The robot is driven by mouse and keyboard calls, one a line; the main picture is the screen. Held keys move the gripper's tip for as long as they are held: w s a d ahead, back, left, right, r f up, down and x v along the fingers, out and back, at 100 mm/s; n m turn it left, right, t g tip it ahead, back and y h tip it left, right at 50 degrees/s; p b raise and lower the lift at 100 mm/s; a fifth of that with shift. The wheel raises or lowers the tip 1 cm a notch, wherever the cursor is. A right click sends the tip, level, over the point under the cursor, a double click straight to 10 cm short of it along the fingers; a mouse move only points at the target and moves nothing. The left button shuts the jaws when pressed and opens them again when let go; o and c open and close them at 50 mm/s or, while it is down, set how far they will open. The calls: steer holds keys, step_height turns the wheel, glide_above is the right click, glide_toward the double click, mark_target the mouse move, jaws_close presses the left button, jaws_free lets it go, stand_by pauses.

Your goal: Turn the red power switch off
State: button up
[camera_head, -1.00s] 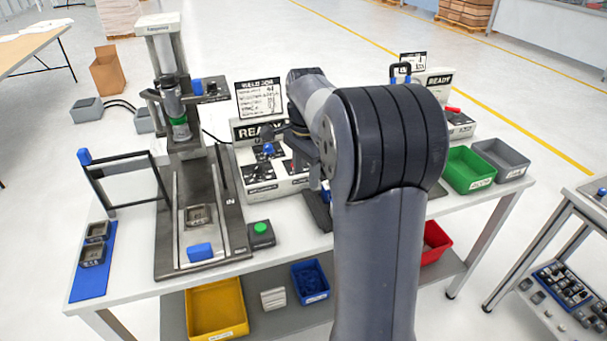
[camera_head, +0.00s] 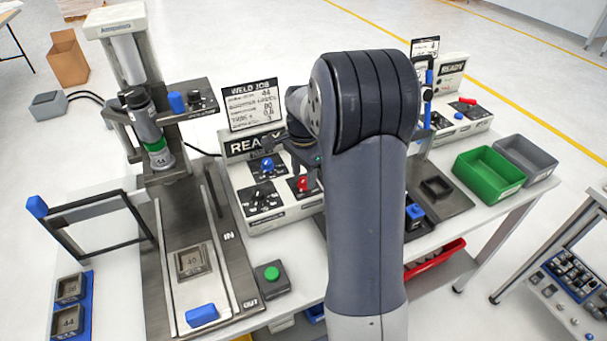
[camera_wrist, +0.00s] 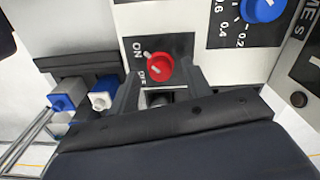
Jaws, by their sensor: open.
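The red power switch (camera_head: 303,184) is a round knob on the lower right of the READY control box (camera_head: 262,213). In the wrist view the red knob (camera_wrist: 160,68) sits on a dark plate, with ON at its upper left and OFF at its lower left. Its exact setting is hard to tell. My gripper (camera_wrist: 160,92) is open and empty, its fingertips close to the knob's lower side in the wrist view. Contact cannot be told. In the head view my gripper (camera_head: 306,168) is partly hidden by my arm, just beside the red knob.
A blue dial (camera_head: 267,165) and a black dial (camera_head: 262,198) sit close by on the same box. The WELD JOB sign (camera_head: 252,106) stands behind it. A press stands left, a green button box (camera_head: 272,278) in front, and green (camera_head: 488,173) and grey bins right.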

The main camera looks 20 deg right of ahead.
steer(key=shift+f, duration=0.5)
steer(key=c, duration=1)
